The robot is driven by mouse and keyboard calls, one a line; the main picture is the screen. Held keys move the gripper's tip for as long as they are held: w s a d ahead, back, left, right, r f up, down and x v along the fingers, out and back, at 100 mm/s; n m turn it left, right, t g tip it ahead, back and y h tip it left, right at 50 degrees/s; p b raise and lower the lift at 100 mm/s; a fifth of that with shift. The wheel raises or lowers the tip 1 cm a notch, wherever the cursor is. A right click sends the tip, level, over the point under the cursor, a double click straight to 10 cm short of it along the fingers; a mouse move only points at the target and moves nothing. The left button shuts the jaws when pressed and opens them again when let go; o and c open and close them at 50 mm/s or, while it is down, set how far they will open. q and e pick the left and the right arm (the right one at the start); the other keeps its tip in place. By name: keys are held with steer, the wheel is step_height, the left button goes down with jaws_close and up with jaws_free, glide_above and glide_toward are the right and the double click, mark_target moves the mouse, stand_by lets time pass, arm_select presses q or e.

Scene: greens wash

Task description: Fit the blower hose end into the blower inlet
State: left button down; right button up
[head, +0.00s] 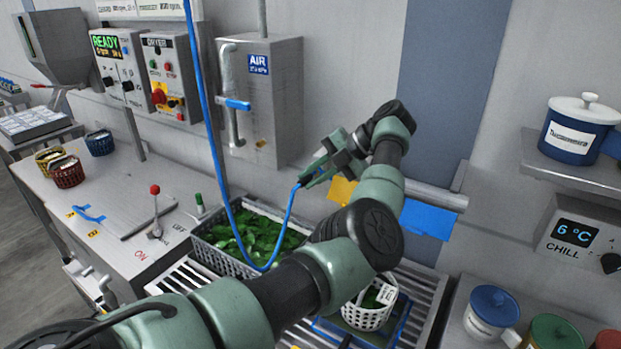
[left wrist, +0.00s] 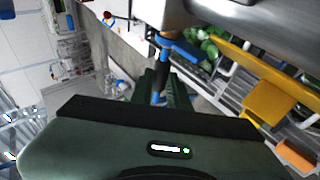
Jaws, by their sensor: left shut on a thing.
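The blue hose (head: 211,125) hangs from above, loops low over the greens crate and rises to my left gripper (head: 307,176). My left gripper is shut on the hose end, in front of the wall and right of the grey AIR box (head: 272,100). In the left wrist view, the gripper fingers (left wrist: 165,97) close around a dark and blue piece of the hose end (left wrist: 161,70). The AIR box carries a pipe and a blue lever (head: 236,103). I cannot clearly make out the blower inlet opening. My right gripper is not in view.
A crate (head: 222,262) of green leaves stands below the hose loop. A white basket (head: 367,316) sits on the slatted rack below my arm. The dryer panel (head: 172,78) is left of the AIR box. A shelf with a blue pot (head: 572,138) is at right.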

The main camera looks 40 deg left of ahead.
arm_select(q)
steer(key=shift+w, duration=0.4)
steer(key=c, duration=1.3)
jaws_free()
steer(key=shift+r, duration=0.1)
steer(key=shift+w, duration=0.15)
